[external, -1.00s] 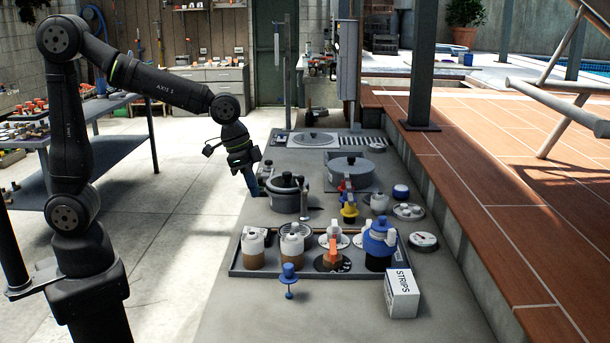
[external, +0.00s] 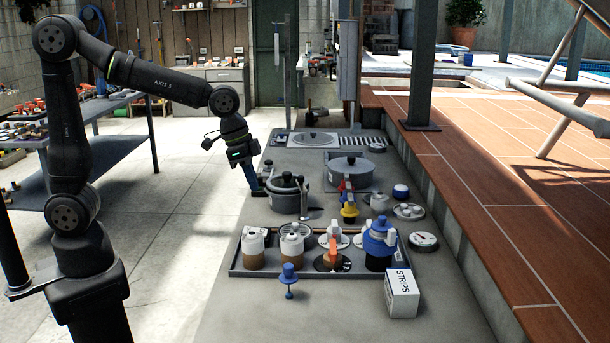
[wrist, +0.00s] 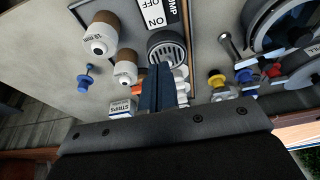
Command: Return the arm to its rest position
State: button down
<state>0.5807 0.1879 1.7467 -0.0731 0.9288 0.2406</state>
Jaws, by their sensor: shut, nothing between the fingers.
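My gripper (external: 257,191) hangs at the left edge of the grey bench, just left of the grey lidded pot (external: 288,197), pointing down. In the wrist view its blue fingers (wrist: 163,88) lie together, shut, with nothing seen between them. My arm reaches out from the left, with the elbow bent high and the forearm sloping down to the wrist. In the wrist view the fingers overlap the picture of the white parts on the tray; I cannot tell any contact there.
A grey tray (external: 238,273) holds several valves and canisters. A blue knob piece (external: 289,277) and a STRIPS box (external: 402,294) stand in front of it. A second pot (external: 350,172) and a yellow-and-red valve (external: 348,208) stand farther right. The floor left of the bench is open.

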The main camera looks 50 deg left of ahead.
jog(key=x, duration=0.4)
jog(key=s+a+x, duration=0.1)
jog(key=x, duration=0.2)
jog(key=shift+f, duration=0.4)
jog(key=shift+r+t+h, duration=0.15)
jog(key=shift+t+h, duration=0.15)
jog(key=v, duration=0.5)
jog(key=shift+w+d, duration=0.1)
